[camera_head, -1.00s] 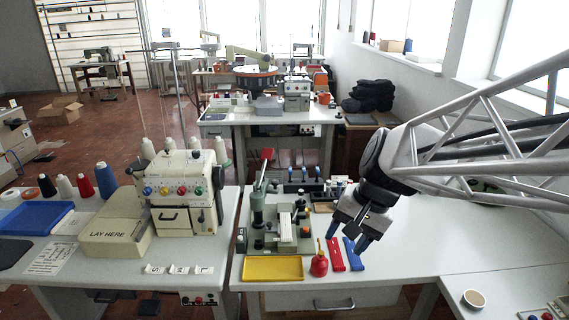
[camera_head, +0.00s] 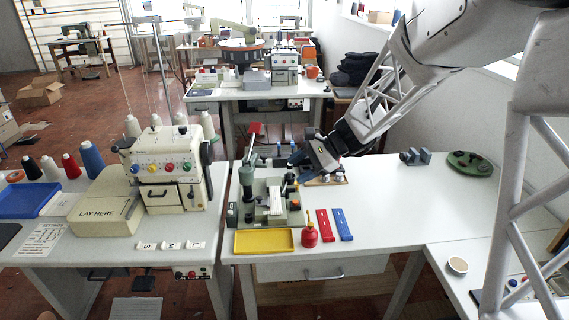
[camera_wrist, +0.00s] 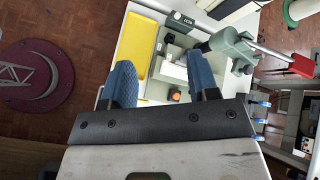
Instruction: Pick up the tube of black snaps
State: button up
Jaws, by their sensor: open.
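My gripper (camera_head: 297,168) is open beside the grey-green snap press (camera_head: 268,205). In the wrist view its two blue fingers (camera_wrist: 160,62) are spread wide with nothing held between them. Beyond and between them show the press (camera_wrist: 178,72) and the yellow tray (camera_wrist: 142,48). I cannot pick out the tube of black snaps with certainty. Several small blue-topped items (camera_wrist: 259,104) stand behind the press, partly covered by my gripper in the head view. A wooden board with small round silver parts (camera_head: 326,181) lies just right of the gripper.
A red oil can (camera_head: 310,237), a red bar (camera_head: 326,226) and a blue bar (camera_head: 342,224) lie in front. The yellow tray (camera_head: 264,241) is at the table's front edge. A cream sewing machine (camera_head: 168,170) stands left. The table's right side is largely clear.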

jog(key=w+f+m+t+y, duration=0.1)
jog(key=w+f+m+y, duration=0.2)
jog(key=w, duration=0.4)
jog(key=w+f+m+t+y, duration=0.1)
jog(key=w+f+m, duration=0.1)
jog(key=w+f, duration=0.4)
jog(key=m+t+y, duration=0.1)
jog(key=m+t, duration=0.5)
jog(key=m, duration=0.1)
send_near(290, 173)
jog(key=w+a, duration=0.1)
jog(key=w+a+r, duration=0.1)
jog(key=w+a, duration=0.1)
jog(key=shift+w+a+r, duration=0.15)
jog(key=shift+a+r, duration=0.05)
jog(key=shift+r, duration=0.2)
jog(key=shift+a, duration=0.1)
jog(key=shift+x, duration=1.2)
jog(key=shift+a, duration=0.1)
jog(key=shift+x, duration=2.5)
jog(key=shift+c, duration=0.3)
